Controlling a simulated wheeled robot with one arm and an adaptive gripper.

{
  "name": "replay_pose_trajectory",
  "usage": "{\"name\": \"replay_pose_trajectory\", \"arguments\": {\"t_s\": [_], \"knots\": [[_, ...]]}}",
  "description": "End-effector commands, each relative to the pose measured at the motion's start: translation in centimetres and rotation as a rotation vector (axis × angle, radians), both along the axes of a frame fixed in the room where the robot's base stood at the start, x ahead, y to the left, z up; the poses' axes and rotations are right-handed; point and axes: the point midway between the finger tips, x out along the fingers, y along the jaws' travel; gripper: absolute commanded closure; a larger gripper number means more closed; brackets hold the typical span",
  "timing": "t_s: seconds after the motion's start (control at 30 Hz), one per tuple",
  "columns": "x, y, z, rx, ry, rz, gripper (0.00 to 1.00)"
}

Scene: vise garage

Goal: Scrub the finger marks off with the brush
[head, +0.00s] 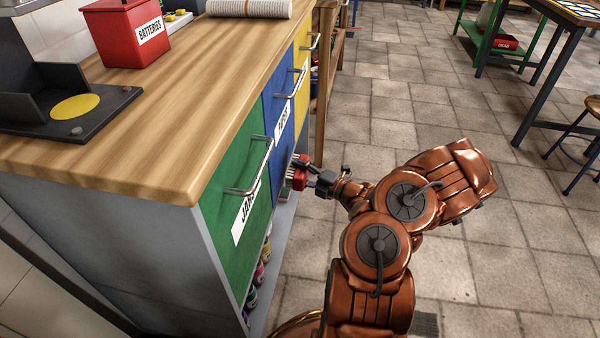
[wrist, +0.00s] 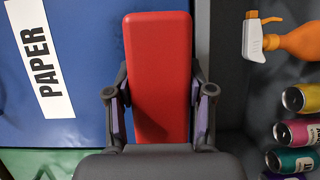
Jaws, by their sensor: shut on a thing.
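My gripper (head: 313,180) is shut on a red brush (head: 299,172). In the wrist view the brush's red back (wrist: 158,50) stands between the two fingers of my gripper (wrist: 158,93). In the head view pale bristles show on the brush's left side, facing the cabinet near the lower edge of the blue front (head: 284,104). I cannot tell whether the bristles touch it. The blue front also fills the left of the wrist view (wrist: 85,110), with a white PAPER label (wrist: 40,60). No finger marks can be made out in either view.
A green JARS front (head: 232,205) and a yellow front (head: 305,50) flank the blue one; all have protruding bar handles. An open shelf below holds an orange spray bottle (wrist: 295,42) and several cans (wrist: 297,132). The wooden worktop (head: 150,125) overhangs.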

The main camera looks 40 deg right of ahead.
Motion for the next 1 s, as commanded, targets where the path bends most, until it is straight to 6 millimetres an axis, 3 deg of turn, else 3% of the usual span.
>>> {"name": "replay_pose_trajectory", "arguments": {"t_s": [1.0], "knots": [[1.1, 1.0, 0.0, -0.001, -0.001, 0.001, 0.75]]}}
